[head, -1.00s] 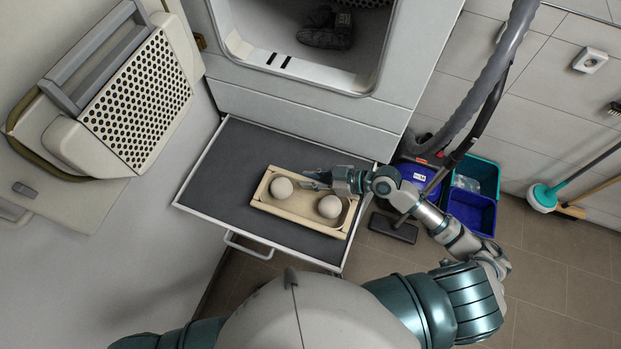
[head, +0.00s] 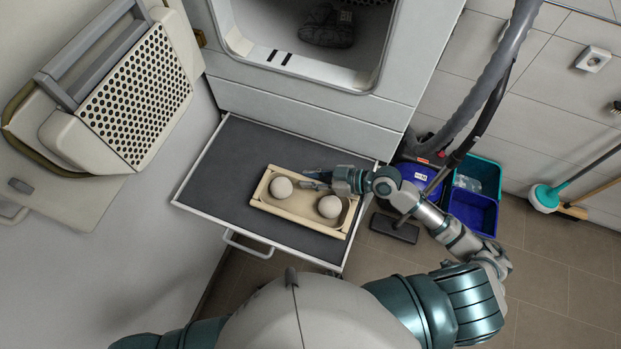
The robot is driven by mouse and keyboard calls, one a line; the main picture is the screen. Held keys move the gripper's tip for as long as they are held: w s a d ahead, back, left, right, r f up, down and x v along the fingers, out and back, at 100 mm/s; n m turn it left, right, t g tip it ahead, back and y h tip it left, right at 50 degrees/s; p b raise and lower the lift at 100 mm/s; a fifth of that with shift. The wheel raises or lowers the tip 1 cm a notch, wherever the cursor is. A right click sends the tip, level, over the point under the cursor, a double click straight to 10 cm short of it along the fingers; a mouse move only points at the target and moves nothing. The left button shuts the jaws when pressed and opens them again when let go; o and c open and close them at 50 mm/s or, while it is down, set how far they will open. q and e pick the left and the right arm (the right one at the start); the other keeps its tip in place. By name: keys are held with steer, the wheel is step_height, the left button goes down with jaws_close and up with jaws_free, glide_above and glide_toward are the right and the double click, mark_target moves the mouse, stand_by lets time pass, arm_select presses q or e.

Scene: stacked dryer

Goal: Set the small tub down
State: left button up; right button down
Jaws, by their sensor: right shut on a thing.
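The small tub (head: 297,216) is a beige, shallow rectangular tray with two pale balls in it, a left ball (head: 281,188) and a right ball (head: 329,207). It is on or just above the dark surface of the pulled-out shelf (head: 235,155); I cannot tell if it touches. My right gripper (head: 312,180) reaches in from the right and is shut on the tub's far rim, between the two balls. The fingertips are small and partly merge with the rim. My left gripper is not in view.
The open dryer drum (head: 318,28) with a dark item is above the shelf. A vacuum hose (head: 490,80) and blue bins (head: 472,210) are at right. The shelf is clear left of the tub.

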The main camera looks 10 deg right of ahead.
steer(key=c, duration=1)
jaws_free()
steer(key=shift+s+f, duration=0.15)
steer(key=shift+f, duration=0.4)
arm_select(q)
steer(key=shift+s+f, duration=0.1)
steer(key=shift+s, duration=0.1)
arm_select(e)
steer(key=shift+f, duration=0.1)
steer(key=shift+r, duration=0.2)
steer(key=shift+d+r+p, duration=0.3)
steer(key=shift+r+p, duration=0.2)
steer(key=shift+p, duration=0.1)
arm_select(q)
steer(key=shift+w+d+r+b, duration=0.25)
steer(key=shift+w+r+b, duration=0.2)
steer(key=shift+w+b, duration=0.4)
arm_select(e)
steer(key=v, duration=1.1)
steer(key=shift+d+r, duration=0.15)
steer(key=shift+r, duration=0.3)
